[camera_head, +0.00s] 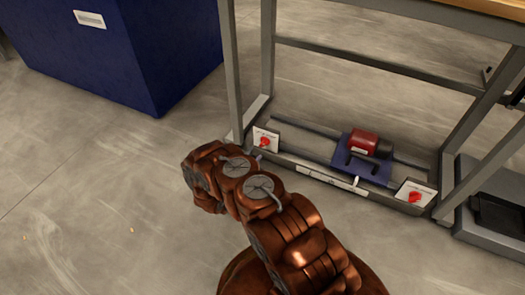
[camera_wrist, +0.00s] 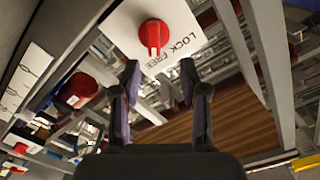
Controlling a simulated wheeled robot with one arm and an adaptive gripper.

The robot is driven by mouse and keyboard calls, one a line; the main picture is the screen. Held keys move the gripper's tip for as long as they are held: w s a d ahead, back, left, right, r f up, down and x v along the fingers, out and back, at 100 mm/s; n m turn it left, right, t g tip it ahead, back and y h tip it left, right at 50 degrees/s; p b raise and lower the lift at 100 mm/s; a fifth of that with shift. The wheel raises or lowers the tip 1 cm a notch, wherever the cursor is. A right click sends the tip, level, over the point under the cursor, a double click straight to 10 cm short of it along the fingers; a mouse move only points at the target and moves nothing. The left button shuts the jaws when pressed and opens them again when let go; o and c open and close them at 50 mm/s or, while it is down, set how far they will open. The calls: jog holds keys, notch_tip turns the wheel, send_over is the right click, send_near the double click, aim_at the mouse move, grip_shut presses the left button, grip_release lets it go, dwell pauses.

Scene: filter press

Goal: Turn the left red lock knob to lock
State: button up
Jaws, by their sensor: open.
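The left red lock knob (camera_head: 264,142) sits on a white plate (camera_head: 272,134) at the left end of the low rail under the bench. In the wrist view the knob (camera_wrist: 152,35) is near the top, its grip bar pointing down in the picture. The plate (camera_wrist: 122,28) bears the words LOCK and FREE beside the knob. My gripper (camera_wrist: 160,80) is open and empty, its two fingers apart. The knob lies ahead of the fingertips, between their lines, with a gap that I cannot measure. In the head view my arm hides the gripper.
A second red knob (camera_head: 414,197) is on a plate at the rail's right end. A red cylinder (camera_head: 364,143) on a blue carriage (camera_head: 361,165) stands between them. Grey bench legs (camera_head: 232,70) rise close to the left knob. A blue box (camera_head: 150,50) stands behind left. Floor at left is clear.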

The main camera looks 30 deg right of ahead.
aim_at(263, 145)
jog(key=b+x, duration=0.1)
jog(key=x, duration=0.1)
jog(key=b+x, duration=0.1)
jog(key=x, duration=0.1)
jog(key=b+x, duration=0.1)
jog(key=x, duration=0.1)
jog(key=shift+s+d+f, duration=0.3)
jog(key=shift+d+f, duration=0.05)
jog(key=shift+d, duration=0.1)
jog(key=shift+w+d+r+b, duration=0.15)
jog(key=shift+w+d+b, duration=0.2)
jog(key=shift+d, duration=0.15)
jog(key=shift+c, duration=0.4)
grip_shut()
